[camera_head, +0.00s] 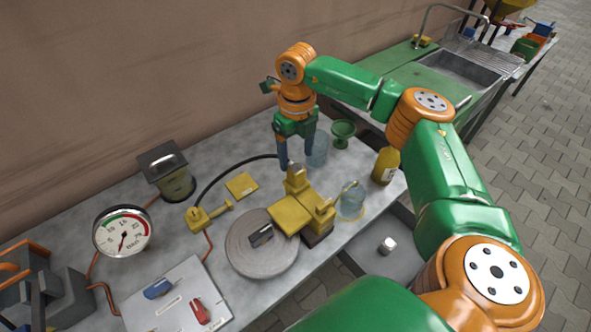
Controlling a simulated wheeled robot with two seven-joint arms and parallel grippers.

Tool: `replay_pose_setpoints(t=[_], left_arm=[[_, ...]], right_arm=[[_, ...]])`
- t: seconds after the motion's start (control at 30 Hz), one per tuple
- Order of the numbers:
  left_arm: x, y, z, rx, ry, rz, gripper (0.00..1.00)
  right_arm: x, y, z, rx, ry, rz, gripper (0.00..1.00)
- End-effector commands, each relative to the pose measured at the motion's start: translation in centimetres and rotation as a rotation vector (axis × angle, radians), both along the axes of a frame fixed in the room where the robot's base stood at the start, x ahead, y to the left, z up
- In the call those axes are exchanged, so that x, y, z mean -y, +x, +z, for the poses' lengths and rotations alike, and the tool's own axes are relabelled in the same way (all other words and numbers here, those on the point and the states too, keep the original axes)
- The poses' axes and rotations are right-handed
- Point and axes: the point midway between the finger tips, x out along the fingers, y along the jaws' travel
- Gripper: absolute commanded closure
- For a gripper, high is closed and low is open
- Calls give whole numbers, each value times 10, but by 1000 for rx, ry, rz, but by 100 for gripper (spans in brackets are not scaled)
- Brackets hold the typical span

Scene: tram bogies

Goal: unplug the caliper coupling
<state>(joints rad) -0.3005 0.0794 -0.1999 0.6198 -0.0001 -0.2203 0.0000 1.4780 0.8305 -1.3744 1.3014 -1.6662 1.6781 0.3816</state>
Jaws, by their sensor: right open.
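The yellow brake caliper (318,212) sits at the edge of a round grey disc (245,252) on the bench. A yellow block (296,178) stands up at its back. A black hose (222,172) arches from a yellow valve (199,218) and ends near my right gripper. My right gripper (297,160) points down, open, with its two dark fingers just behind and above that block. I cannot tell whether the fingers touch it or straddle it. The coupling at the hose end is not clearly visible behind the fingers. My left gripper is out of view.
A glass jar (351,202), a yellow bottle (386,166), a blue-tinted glass (317,150) and a green dish (343,131) stand close to the right. A gauge (122,231), a dark-topped canister (167,172) and a switch panel (178,300) are on the left.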

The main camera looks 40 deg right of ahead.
Motion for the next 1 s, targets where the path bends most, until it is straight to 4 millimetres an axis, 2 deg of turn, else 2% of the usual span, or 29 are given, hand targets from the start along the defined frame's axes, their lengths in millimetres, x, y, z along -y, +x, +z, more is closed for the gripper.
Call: replay_pose_setpoints(t=[0.03,0.2,0.43,1.0], left_arm=[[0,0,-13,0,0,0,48],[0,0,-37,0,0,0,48],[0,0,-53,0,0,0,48],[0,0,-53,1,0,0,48]], right_arm=[[0,0,-14,0,0,0,25],[0,0,-40,1,1,0,25],[0,0,-68,-1,2,0,25],[0,0,-70,1,1,0,25]])
